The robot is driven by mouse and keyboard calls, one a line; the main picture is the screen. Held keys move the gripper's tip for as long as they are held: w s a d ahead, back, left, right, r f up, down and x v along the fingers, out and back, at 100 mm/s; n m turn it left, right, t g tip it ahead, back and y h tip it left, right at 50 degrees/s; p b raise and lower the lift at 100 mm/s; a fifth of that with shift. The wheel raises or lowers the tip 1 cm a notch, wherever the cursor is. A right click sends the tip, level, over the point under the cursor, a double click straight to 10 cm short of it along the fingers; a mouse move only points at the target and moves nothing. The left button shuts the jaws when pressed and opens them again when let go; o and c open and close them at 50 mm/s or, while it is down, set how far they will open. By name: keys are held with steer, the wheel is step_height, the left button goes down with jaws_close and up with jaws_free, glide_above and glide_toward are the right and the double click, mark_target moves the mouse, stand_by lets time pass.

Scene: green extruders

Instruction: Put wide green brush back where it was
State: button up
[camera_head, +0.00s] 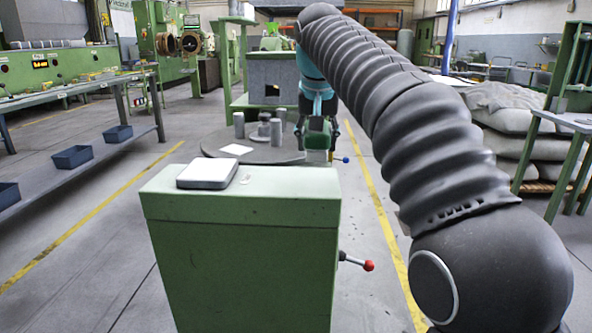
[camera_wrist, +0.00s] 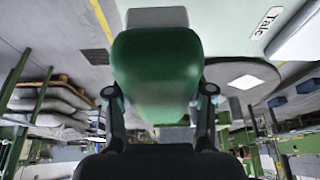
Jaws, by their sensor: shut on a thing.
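The wide green brush (camera_wrist: 157,65) fills the middle of the wrist view, with a grey part at its top end. My gripper (camera_wrist: 158,105) is shut on it, with one dark finger at each side. In the head view the brush (camera_head: 317,136) shows as a small green block below my gripper (camera_head: 318,112). It is beyond the green cabinet, at the right side of the round grey table; I cannot tell whether it touches anything. My arm hides part of the area to the right.
A green cabinet (camera_head: 240,200) stands in front with a flat white-topped box (camera_head: 207,173) on it. A red-knobbed lever (camera_head: 368,265) sticks out at its right. Grey cylinders (camera_head: 276,131) and a white square (camera_head: 236,149) are on the round table (camera_head: 211,141).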

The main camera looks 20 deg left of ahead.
glide_above(293, 178)
steer(key=f, duration=0.1)
steer(key=s+f, duration=0.1)
steer(key=f, duration=0.1)
steer(key=shift+d+f, duration=0.15)
steer(key=shift+f, duration=0.05)
steer(key=shift+f+b, duration=0.75)
steer(key=shift+f, duration=1.25)
steer(key=shift+f, duration=0.15)
steer(key=o, duration=1.1)
steer(key=shift+p+v, duration=1.15)
steer(key=shift+v, duration=5)
